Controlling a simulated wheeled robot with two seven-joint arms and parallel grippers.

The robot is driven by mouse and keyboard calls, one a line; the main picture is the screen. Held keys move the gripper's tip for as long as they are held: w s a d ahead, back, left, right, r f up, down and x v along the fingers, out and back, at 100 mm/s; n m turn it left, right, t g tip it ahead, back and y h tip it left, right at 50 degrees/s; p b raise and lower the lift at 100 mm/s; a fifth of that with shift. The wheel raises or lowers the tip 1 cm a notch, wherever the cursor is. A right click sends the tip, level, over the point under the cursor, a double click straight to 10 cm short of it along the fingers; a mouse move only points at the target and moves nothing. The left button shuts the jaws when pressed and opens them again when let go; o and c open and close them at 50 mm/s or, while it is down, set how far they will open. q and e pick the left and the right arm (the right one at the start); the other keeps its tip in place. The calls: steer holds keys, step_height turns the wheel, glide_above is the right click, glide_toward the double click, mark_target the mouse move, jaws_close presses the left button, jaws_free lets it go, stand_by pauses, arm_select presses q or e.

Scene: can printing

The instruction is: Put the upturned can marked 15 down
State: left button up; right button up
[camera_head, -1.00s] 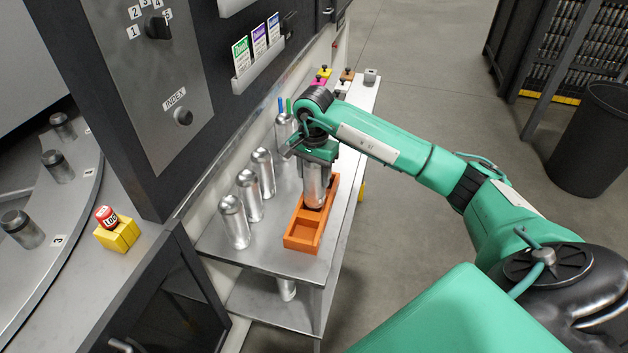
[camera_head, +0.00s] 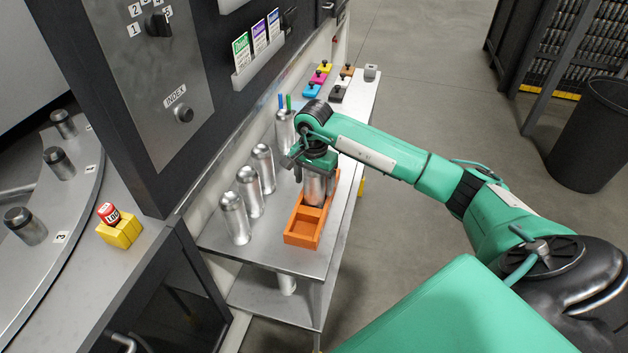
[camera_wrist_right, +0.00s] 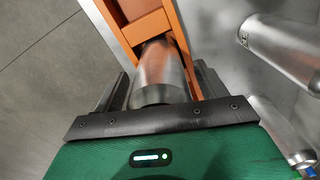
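A silver can (camera_head: 314,188) stands upright in the far compartment of the orange tray (camera_head: 288,238); the near compartment is empty. No number on the can is legible. My right gripper (camera_head: 313,172) is above it, pointing down, with its fingers around the can's upper part. In the right wrist view, the can (camera_wrist_right: 160,75) sits between the two fingers, with a small gap showing on each side, so the right gripper (camera_wrist_right: 162,80) looks open. The can's lower end is hidden by the tray wall. My left gripper is not in view.
Several silver cans (camera_head: 234,218) stand in a row left of the tray on the metal shelf (camera_head: 270,262). A can holding blue and green sticks (camera_head: 285,128) stands behind them. Coloured blocks with black knobs (camera_head: 318,78) lie at the far end. The machine panel (camera_head: 160,90) borders the left.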

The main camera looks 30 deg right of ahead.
steer(key=shift+r, duration=0.1)
steer(key=shift+r+p, duration=0.2)
steer(key=shift+p, duration=0.1)
step_height(320, 180, up, 10)
steer(key=b, duration=0.4)
steer(key=shift+r, duration=0.15)
steer(key=shift+r+b, duration=0.35)
steer(key=shift+r, duration=0.4)
